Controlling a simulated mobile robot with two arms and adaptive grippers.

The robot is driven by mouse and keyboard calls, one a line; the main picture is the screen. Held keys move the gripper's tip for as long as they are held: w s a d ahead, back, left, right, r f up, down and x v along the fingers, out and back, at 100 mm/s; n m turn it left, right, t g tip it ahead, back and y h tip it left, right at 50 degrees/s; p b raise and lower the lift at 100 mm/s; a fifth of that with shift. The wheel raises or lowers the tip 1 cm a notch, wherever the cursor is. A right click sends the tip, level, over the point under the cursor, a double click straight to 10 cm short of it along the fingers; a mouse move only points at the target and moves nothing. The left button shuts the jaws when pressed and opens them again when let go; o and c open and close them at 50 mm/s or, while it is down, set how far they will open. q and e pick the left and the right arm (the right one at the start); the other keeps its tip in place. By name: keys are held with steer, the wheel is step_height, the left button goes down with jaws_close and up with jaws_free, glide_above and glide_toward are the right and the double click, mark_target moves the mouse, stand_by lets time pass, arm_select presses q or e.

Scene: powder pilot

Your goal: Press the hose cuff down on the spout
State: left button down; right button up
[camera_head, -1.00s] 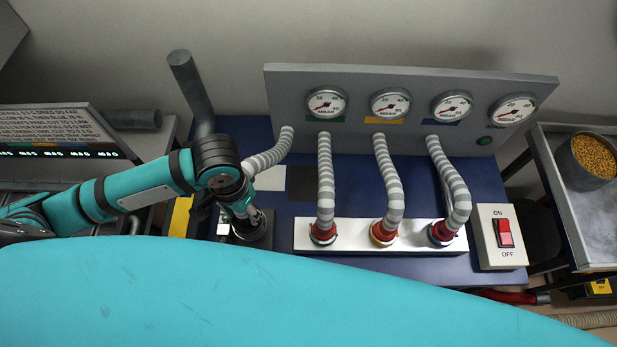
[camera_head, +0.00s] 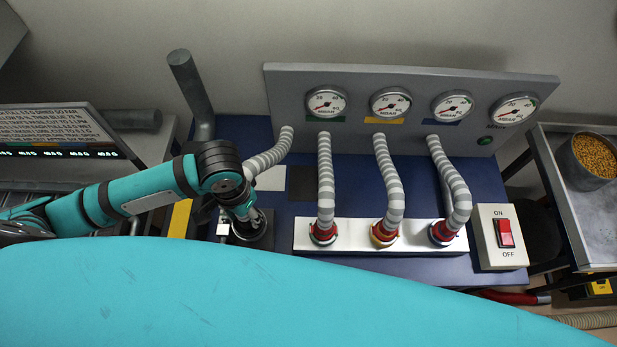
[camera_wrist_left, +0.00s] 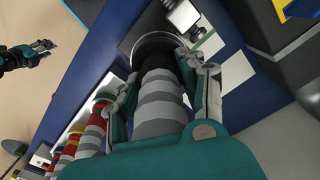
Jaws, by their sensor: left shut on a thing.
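My left gripper (camera_head: 243,212) is shut on the grey-striped hose (camera_wrist_left: 160,118), close to its dark cuff end. The hose runs from the gauge panel down to the gripper and is partly hidden by my wrist in the head view (camera_head: 268,158). In the left wrist view the dark cuff (camera_wrist_left: 158,58) is at the round dark spout (camera_wrist_left: 150,44). Whether it is fully seated cannot be seen. The spout base (camera_head: 262,238) stands on the blue table, left of the white manifold. My right gripper (camera_wrist_left: 42,46) shows small in the left wrist view, away from the hose; its jaws are unclear.
Three striped hoses with red cuffs stand on the white manifold (camera_head: 350,247). The gauge panel (camera_head: 420,85) rises behind. A grey pipe (camera_head: 190,85) stands behind my left arm.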

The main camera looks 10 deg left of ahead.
arm_select(q)
steer(key=shift+f, duration=0.55)
steer(key=c, duration=0.7)
jaws_free()
steer(key=shift+c, duration=1.3)
steer(key=shift+r, duration=0.1)
steer(key=shift+r, duration=3.45)
